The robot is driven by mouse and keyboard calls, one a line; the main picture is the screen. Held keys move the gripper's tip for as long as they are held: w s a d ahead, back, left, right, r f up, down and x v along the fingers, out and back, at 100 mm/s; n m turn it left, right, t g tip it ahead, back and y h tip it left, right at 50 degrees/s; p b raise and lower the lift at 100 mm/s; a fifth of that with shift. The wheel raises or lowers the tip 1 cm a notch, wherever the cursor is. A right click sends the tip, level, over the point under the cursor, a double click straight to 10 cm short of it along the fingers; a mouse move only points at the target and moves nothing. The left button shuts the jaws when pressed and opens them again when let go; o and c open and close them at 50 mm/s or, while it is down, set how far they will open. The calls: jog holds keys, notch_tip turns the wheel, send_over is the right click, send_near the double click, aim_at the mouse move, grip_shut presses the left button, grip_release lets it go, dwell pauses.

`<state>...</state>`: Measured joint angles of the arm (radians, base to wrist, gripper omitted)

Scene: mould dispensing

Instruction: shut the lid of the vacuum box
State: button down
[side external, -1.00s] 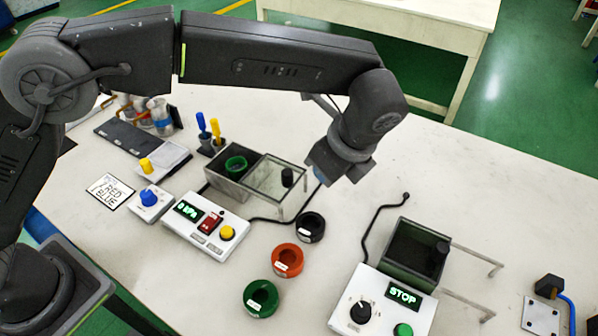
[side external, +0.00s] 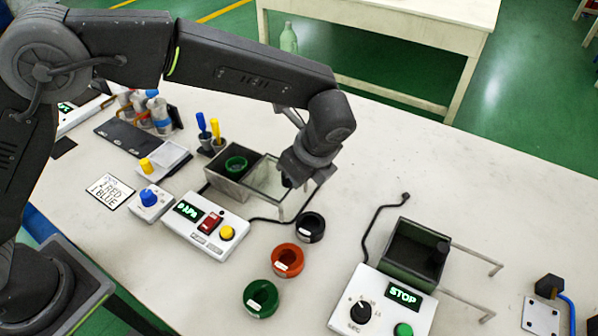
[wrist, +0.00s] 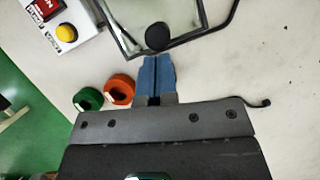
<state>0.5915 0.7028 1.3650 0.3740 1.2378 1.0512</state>
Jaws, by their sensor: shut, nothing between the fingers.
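The vacuum box (side external: 222,188) is a grey metal box beside the panel reading kPa. A green mould (side external: 236,165) sits inside its uncovered left part. Its clear lid (side external: 262,178) lies slid out to the right on the rails, leaving the box open. The lid's round black knob (wrist: 158,36) shows in the wrist view just beyond my fingertips; in the side view my gripper largely hides it. My gripper (side external: 291,180) is over the right end of the lid, by the knob. In the wrist view its blue fingers (wrist: 155,64) are together and empty. Contact with the knob cannot be told.
The white control panel (side external: 205,226) stands in front of the box. Black (side external: 311,227), orange (side external: 287,260) and green (side external: 261,298) rings lie on the table. A second box (side external: 412,268) with rails stands right, behind a STOP panel (side external: 380,304). Table behind it is clear.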

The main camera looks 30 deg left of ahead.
aim_at(269, 183)
jog(key=a, duration=1.1)
jog(key=shift+f, duration=0.1)
jog(key=shift+d, duration=0.1)
jog(key=d, duration=0.3)
jog(key=s+d, duration=0.1)
jog(key=shift+d+r, duration=0.2)
jog(key=shift+r, duration=0.2)
jog(key=w+v, duration=0.1)
jog(key=v, duration=0.7)
jog(key=s+a+r+n+h, duration=0.1)
jog(key=s+a+r+n, duration=0.3)
jog(key=a+r, duration=0.15)
jog(key=s+a+n+t+h, duration=0.1)
jog(key=s+a+n+t, duration=0.1)
jog(key=s+a+n, duration=0.4)
jog(key=s+a+r+n+t+h, duration=0.1)
jog(key=s+a+n+t+h, duration=0.1)
jog(key=s+a+n, duration=0.4)
jog(key=s+n, duration=0.4)
jog(key=shift+s+a+r+n+t, duration=0.2)
jog(key=shift+s+n+t, duration=0.1)
